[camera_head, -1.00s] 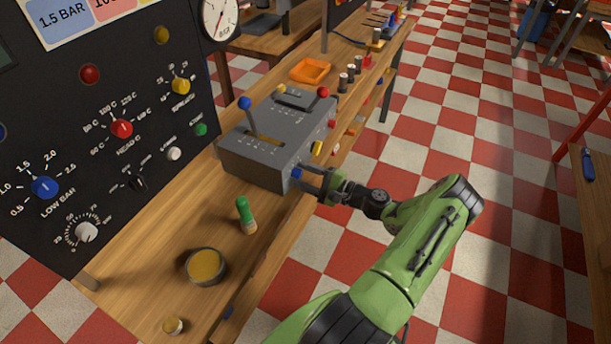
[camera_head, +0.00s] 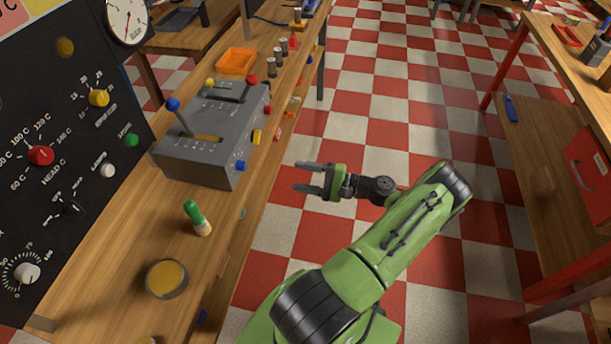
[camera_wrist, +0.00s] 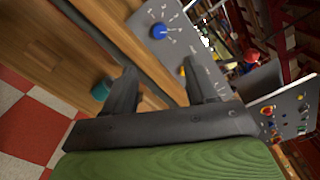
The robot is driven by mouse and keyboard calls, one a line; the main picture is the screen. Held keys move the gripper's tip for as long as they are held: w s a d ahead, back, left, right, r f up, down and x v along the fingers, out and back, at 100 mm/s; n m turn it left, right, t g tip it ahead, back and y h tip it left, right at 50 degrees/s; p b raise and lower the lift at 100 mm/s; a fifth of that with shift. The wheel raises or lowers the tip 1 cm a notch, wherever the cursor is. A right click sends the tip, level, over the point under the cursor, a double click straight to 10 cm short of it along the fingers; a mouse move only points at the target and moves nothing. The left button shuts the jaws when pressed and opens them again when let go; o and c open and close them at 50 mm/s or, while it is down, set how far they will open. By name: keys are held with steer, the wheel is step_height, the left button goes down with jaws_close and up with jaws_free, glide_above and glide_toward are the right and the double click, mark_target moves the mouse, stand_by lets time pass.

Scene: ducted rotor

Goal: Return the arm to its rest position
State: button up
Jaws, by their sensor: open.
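My gripper (camera_head: 312,178) is open and empty at the end of my green arm, in the head view. It hangs over the floor just right of the workbench edge, apart from the grey lever box (camera_head: 212,132). My arm reaches up from the bottom of the picture and bends at an elbow on the right. In the wrist view, my gripper (camera_wrist: 165,88) shows two dark fingers spread apart with nothing between them. The box's grey face with a blue knob (camera_wrist: 158,31) lies beyond the fingers.
The wooden workbench (camera_head: 120,285) carries a green-capped bottle (camera_head: 197,218), a round tin (camera_head: 166,279) and an orange tray (camera_head: 237,61). A black control panel (camera_head: 50,170) stands at the left. Another table (camera_head: 570,60) stands at the right. Checkered floor between them is clear.

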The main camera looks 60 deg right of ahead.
steer(key=shift+s+d, duration=0.1)
steer(key=shift+s, duration=0.15)
stand_by(0.4)
steer(key=w+a+r+n+g+p, duration=0.1)
steer(key=w+a+r+n+g, duration=0.5)
steer(key=a, duration=0.4)
steer(key=w+a+r+n+g+p, duration=0.1)
steer(key=w+a+r+n+g, duration=0.2)
steer(key=a+r+n+g, duration=0.45)
steer(key=s+a+r+n+t+h+p, duration=0.2)
steer(key=s+a+r+n+h, duration=0.4)
steer(key=s+a+r, duration=0.8)
steer(key=shift+s, duration=0.15)
